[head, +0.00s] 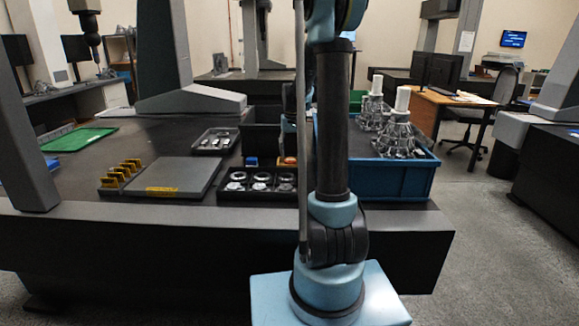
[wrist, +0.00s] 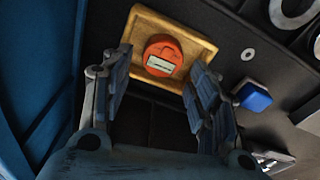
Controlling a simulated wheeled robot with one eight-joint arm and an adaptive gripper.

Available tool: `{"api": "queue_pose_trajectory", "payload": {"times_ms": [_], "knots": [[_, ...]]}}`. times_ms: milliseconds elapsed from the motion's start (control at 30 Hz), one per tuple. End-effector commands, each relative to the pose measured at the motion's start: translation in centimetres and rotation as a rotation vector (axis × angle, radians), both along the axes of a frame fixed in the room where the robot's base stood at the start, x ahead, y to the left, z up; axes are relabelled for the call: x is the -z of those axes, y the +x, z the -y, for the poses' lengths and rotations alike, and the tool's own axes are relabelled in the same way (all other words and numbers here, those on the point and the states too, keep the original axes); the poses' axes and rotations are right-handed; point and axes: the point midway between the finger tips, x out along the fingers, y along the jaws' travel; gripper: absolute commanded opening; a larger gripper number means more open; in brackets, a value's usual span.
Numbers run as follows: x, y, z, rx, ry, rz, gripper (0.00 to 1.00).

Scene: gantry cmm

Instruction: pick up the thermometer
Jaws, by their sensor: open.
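An orange, round-topped object with a pale rectangular window, which looks like the thermometer (wrist: 163,52), sits on a tan square block or tray (wrist: 188,43) in the wrist view. In the head view the orange thermometer (head: 290,160) shows only partly, just left of my arm. My gripper (wrist: 160,70) is open and empty, its two fingers spread left and right. The thermometer appears between and beyond the fingertips, with no contact visible. In the head view my gripper is mostly hidden behind my arm.
A blue block (wrist: 253,97) lies right of the gripper. A blue bin (head: 390,185) with metal castings stands close on the right. A black tray of rings (head: 258,198) lies in front, and a grey plate (head: 180,176) at left. A dark bin (head: 260,137) stands behind.

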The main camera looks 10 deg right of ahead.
Motion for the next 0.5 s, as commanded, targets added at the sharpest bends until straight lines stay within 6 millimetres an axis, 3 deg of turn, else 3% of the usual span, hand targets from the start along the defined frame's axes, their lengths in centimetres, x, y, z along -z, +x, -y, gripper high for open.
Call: {"api": "queue_pose_trajectory", "payload": {"times_ms": [500], "knots": [[5.0, 0.4, -0.3, 0.0, 0.0, 0.0, 0.54]]}}
